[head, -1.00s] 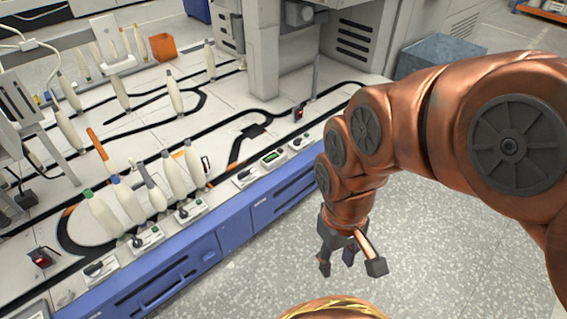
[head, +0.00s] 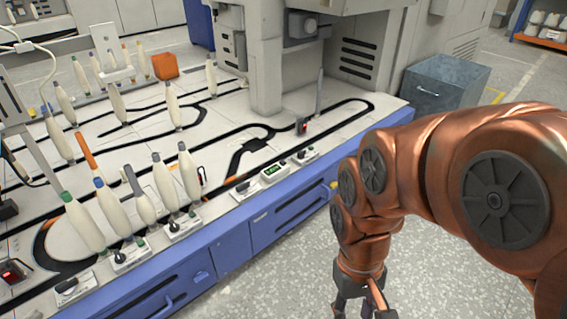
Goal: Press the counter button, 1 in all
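The counter (head: 274,173), a small white box with a lit green display, sits on the front edge of the white table. A separate button on it is too small to make out. My gripper (head: 362,307) hangs in front of the table over the floor, below and right of the counter and well apart from it. Its fingers are spread with nothing seen between them. The fingertips are partly cut off by the bottom picture edge.
The white table (head: 330,125) carries black tracks and several upright bobbins (head: 162,182). White switch boxes (head: 184,226) line its front edge beside the counter. A machine column (head: 265,65) stands behind. A grey-blue bin (head: 447,88) is at right. The floor in front is clear.

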